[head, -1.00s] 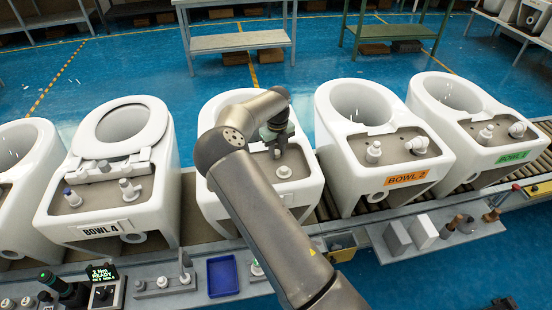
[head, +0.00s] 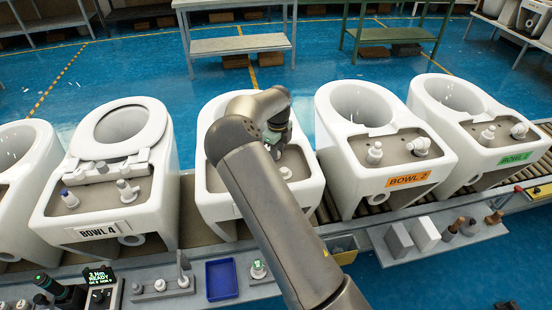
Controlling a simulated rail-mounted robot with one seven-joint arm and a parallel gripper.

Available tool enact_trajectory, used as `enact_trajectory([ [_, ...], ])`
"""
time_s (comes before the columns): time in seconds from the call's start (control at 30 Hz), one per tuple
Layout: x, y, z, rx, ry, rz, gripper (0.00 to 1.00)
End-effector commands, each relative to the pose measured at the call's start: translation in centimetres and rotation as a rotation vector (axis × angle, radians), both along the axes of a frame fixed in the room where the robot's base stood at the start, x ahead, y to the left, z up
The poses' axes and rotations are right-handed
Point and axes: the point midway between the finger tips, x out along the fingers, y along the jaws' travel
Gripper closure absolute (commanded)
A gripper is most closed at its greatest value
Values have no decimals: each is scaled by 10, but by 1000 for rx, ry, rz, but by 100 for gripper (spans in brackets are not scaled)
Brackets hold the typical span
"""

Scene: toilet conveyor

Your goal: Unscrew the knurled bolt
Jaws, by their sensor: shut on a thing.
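The middle bowl (head: 216,188) is white with a grey rear deck and stands on the conveyor. My gripper (head: 276,150) is low over that deck, pointing down, shut on a small part at deck height. My own arm and wrist cover most of the fingertips. The knurled bolt is too hidden there to make out its knurling or thread; the held part is where it would sit. A white round fitting (head: 286,173) shows on the deck just below my gripper, partly behind my forearm.
Bowl 4 (head: 165,200), with a seat, stands at left. Bowl 2 (head: 345,175) and a green-labelled bowl (head: 478,165) stand at right. In front are a blue tray (head: 221,280), a lit display unit (head: 101,285) and grey blocks (head: 412,238).

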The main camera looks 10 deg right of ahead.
Motion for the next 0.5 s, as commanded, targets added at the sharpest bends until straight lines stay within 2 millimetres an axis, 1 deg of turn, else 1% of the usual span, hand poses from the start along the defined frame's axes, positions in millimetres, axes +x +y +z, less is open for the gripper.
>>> enact_trajectory([
  [0.03,-2,-3,-1,-4,5,3,98],
  [0.1,-1,-3,-2,-2,4,41,98],
  [0.33,0,-5,-2,-1,3,327,98],
  [0.4,0,-4,-2,-1,4,390,98],
  [0.5,0,-4,-2,-3,5,434,98],
])
